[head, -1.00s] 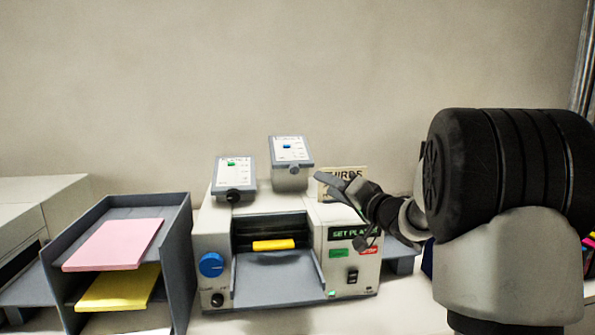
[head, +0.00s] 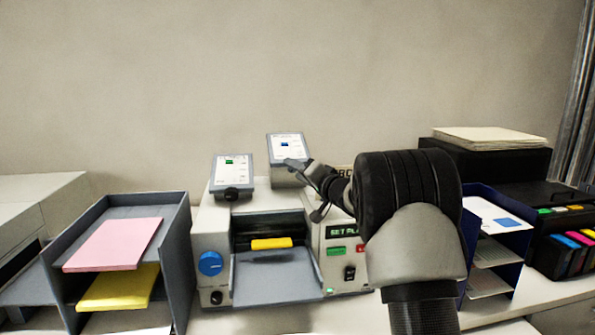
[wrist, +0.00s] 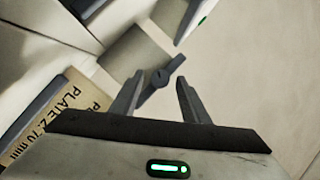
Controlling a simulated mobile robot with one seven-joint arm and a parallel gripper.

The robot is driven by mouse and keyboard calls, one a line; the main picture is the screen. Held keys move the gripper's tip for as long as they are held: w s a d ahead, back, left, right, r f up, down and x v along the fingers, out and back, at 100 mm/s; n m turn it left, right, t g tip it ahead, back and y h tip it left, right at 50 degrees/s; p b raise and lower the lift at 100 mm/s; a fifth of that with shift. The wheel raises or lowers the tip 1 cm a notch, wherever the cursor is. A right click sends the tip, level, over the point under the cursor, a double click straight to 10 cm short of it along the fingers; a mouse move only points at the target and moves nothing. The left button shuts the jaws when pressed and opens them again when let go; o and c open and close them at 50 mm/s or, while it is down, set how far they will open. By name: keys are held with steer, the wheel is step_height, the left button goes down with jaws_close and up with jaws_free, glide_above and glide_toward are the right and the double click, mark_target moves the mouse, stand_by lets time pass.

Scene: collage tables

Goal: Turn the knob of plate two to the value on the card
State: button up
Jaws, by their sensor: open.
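Two tilted plate units stand on top of the machine: a left one with a green mark (head: 232,170) and a right one with a blue mark (head: 287,147). My gripper (head: 305,188) is open in front of the right unit, its fingers pointing left. In the wrist view a dark bar-shaped knob (wrist: 161,79) lies at and just beyond my open fingertips, with a gap on each side. The tan card (wrist: 65,103) at the left of the wrist view reads "PLATE 2: 70 mm", partly cut off. In the head view my arm mostly hides the card.
The machine has a blue dial (head: 210,263), a yellow block (head: 271,244) in its slot and a partly hidden green display. A grey tray rack (head: 178,262) stands left. A navy rack (head: 517,240) and a black unit with coloured cartridges (head: 570,252) stand right.

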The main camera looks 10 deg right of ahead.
steer(key=c, duration=1.1)
steer(key=shift+o, duration=0.2)
